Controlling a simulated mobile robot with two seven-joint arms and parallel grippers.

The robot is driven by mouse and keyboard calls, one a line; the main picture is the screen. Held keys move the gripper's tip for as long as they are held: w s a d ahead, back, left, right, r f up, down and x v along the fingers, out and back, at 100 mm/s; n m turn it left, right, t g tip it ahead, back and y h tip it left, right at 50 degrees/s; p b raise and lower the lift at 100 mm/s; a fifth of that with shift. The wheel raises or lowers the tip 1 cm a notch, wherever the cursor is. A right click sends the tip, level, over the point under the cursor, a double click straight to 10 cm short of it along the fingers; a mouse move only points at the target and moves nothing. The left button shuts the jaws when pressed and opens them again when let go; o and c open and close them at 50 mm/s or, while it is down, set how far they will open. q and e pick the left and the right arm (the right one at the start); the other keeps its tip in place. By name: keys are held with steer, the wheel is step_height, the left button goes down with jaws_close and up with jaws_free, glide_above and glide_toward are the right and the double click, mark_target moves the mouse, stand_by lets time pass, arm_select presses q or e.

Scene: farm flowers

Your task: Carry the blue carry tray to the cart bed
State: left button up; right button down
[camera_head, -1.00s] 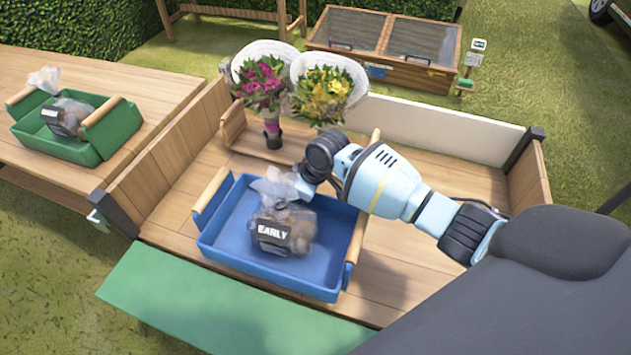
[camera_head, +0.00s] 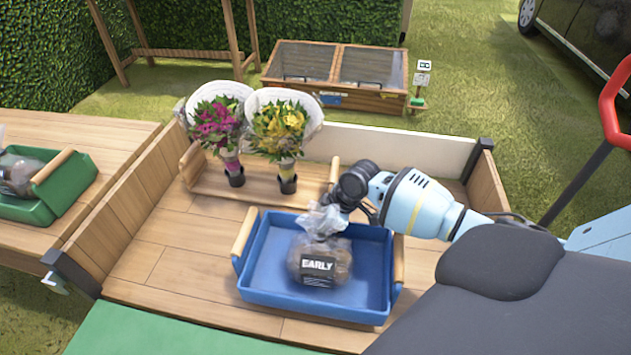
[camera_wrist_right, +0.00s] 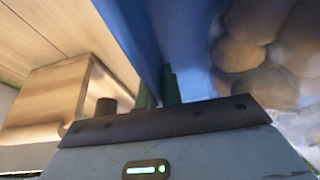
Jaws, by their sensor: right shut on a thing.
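The blue carry tray (camera_head: 262,292), with wooden handles at its left and right ends, is over the wooden cart bed (camera_head: 145,258). It looks level; I cannot tell whether its base touches the planks. A clear bag of brown bulbs (camera_head: 318,262) labelled EARLY sits inside. My right gripper (camera_head: 347,208) is at the tray's far wall, its fingertips partly hidden. In the right wrist view my right gripper (camera_wrist_right: 160,90) is shut on the blue tray wall (camera_wrist_right: 150,35), with the bulbs beside it. My left gripper is not in view.
Two wrapped bouquets, one magenta (camera_head: 215,122) and one yellow (camera_head: 280,130), stand in a wooden tray (camera_head: 260,190) at the back of the cart. A green tray (camera_head: 72,190) is on the table at left. The cart bed's left front is clear.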

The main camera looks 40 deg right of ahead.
steer(key=shift+w+f+b, duration=0.1)
steer(key=shift+f+b, duration=0.4)
steer(key=shift+f, duration=1.2)
steer(key=shift+r, duration=0.1)
steer(key=c, duration=2)
jaws_free()
steer(key=shift+f, duration=0.25)
steer(key=o, duration=0.4)
steer(key=shift+o, duration=0.2)
steer(key=p+v, duration=0.3)
steer(key=v, duration=0.9)
steer(key=shift+r, duration=0.15)
